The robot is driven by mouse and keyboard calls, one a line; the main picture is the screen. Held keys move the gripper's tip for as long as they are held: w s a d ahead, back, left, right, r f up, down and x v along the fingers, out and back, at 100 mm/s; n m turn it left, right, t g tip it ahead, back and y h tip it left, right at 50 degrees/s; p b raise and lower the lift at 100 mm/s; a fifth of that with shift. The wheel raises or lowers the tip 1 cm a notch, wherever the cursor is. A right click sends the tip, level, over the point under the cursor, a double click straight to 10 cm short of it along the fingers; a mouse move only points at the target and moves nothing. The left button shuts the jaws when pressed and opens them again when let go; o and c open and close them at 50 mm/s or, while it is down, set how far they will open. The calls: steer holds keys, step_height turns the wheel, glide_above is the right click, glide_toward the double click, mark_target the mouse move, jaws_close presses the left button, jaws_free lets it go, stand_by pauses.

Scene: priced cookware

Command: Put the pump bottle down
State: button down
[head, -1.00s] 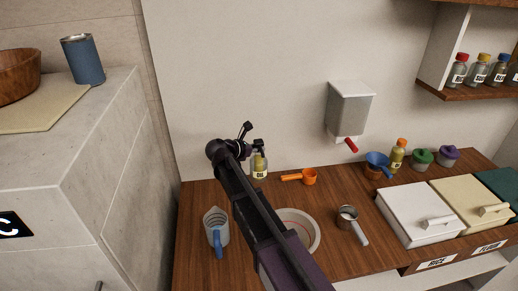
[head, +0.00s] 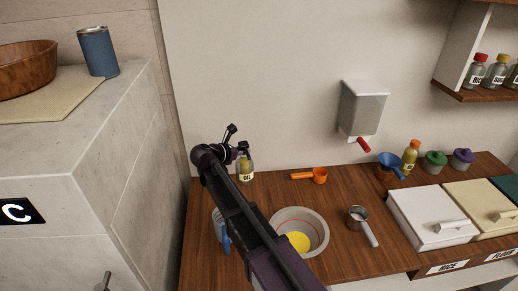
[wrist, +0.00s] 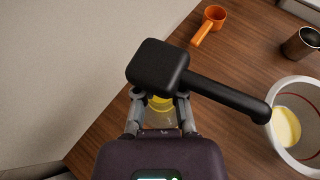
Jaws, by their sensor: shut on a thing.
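The pump bottle (head: 246,173) has a black pump top, yellow contents and an "OIL" label. It looks upright at the back left of the wooden counter (head: 345,205). Whether its base touches the counter I cannot tell. In the wrist view, its black pump head and long spout (wrist: 215,93) cover much of the picture, the spout pointing right towards the bowl. My gripper (wrist: 160,98) is shut on the bottle below the pump head, a finger on each side. The lower bottle is mostly hidden.
A pale bowl (head: 318,222) holds a yellow pool (head: 299,242). An orange scoop (head: 319,176) lies right of the bottle. A metal cup (head: 357,214) stands right of the bowl. My arm partly hides a blue-handled jug (head: 225,236). A wall dispenser (head: 363,108) hangs behind.

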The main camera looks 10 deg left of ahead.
steer(key=s+a+n+y, duration=0.1)
steer(key=s+a, duration=0.2)
steer(key=a, duration=0.2)
steer(key=s+a+f+n+t+y+b, duration=0.1)
steer(key=s+a, duration=0.2)
steer(key=a, duration=0.3)
steer(key=shift+a, duration=0.15)
steer(key=shift+w+f, duration=0.1)
steer(key=shift+f, duration=0.15)
step_height(320, 180, down, 6)
steer(key=b, duration=0.6)
steer(key=shift+b, duration=0.35)
steer(key=shift+f+b, duration=0.6)
steer(key=shift+f, duration=0.1)
stand_by(0.7)
steer(key=c, duration=0.6)
jaws_free()
steer(key=shift+c, duration=0.2)
